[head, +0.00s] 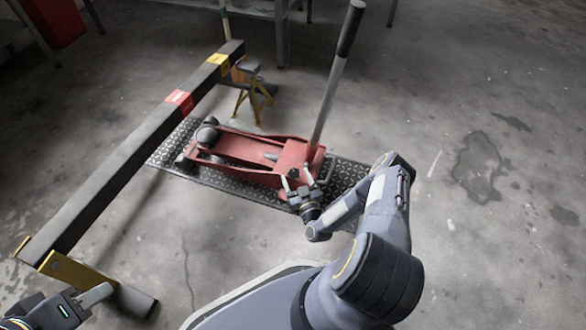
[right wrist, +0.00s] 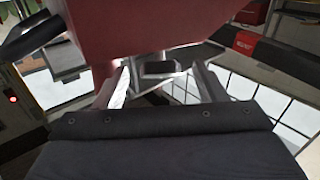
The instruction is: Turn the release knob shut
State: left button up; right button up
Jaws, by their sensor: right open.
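The red floor jack (head: 262,158) lies on a dark diamond-plate mat (head: 240,194), its long handle (head: 331,90) leaning up to the right. My right gripper (head: 297,178) is open at the jack's handle end, fingers pointing towards the body. In the right wrist view the red body (right wrist: 140,25) fills the top, and a dark block (right wrist: 159,68), perhaps the release knob, shows between the two spread fingers. I cannot tell whether they touch it. My left gripper (head: 92,297) is partly in view at the bottom left, away from the jack; its jaw opening is unclear.
A long dark beam (head: 120,160) with red and yellow labels runs along the left on yellow supports (head: 75,272). A yellow jack stand (head: 252,95) stands behind the jack. A red box (head: 52,18) is at the far left. The concrete floor to the right is clear.

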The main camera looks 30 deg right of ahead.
aim_at(295, 176)
jog(key=shift+s+a+p, duration=0.2)
jog(key=shift+s, duration=0.7)
jog(key=shift+s+a+p, duration=0.15)
jog(key=shift+s+p, duration=0.05)
jog(key=shift+s, duration=0.7)
